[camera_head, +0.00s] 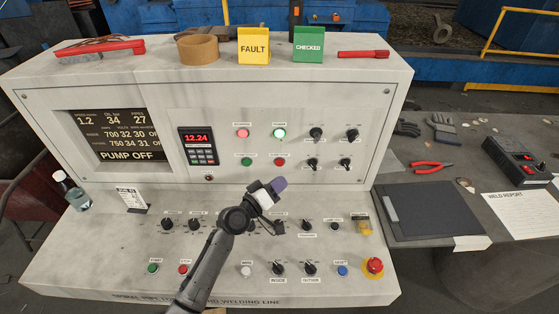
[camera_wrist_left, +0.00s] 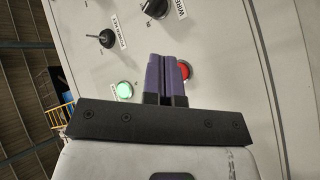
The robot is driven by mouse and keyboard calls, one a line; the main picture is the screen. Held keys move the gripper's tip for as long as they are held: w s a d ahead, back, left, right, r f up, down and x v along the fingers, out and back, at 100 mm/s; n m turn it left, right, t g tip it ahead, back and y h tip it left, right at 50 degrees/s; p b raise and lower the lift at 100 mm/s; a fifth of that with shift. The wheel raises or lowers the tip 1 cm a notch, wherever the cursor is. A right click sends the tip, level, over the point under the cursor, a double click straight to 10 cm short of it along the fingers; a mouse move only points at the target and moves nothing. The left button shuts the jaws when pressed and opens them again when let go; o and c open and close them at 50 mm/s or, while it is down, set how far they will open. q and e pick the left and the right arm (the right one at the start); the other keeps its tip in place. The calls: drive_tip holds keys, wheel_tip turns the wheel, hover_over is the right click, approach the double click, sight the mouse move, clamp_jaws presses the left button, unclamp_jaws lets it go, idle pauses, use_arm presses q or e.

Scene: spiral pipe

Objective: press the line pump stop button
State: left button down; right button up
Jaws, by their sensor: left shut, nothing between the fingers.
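A red button (camera_head: 280,161) sits on the upper panel of the console, below a lit green lamp (camera_head: 279,133) and right of a green button (camera_head: 246,161). Its label is too small to read. My left gripper (camera_head: 279,185) is shut and empty, its purple fingertips just below the red button in the head view. In the left wrist view, the shut purple fingers (camera_wrist_left: 168,72) partly cover the red button (camera_wrist_left: 185,69), and the lit green lamp (camera_wrist_left: 125,90) is to their left. I cannot tell whether the fingertips touch the panel. My right gripper is not in view.
The display (camera_head: 120,137) reads PUMP OFF. A lit red lamp (camera_head: 242,132) and several black knobs (camera_head: 316,132) are near on the upper panel. The lower desk has another red button (camera_head: 184,267) and a red emergency stop (camera_head: 373,265). A bottle (camera_head: 72,190) stands at left.

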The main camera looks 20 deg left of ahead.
use_arm(q)
drive_tip(key=shift+s+d, duration=0.25)
drive_tip(key=shift+s, duration=0.45)
idle(0.4)
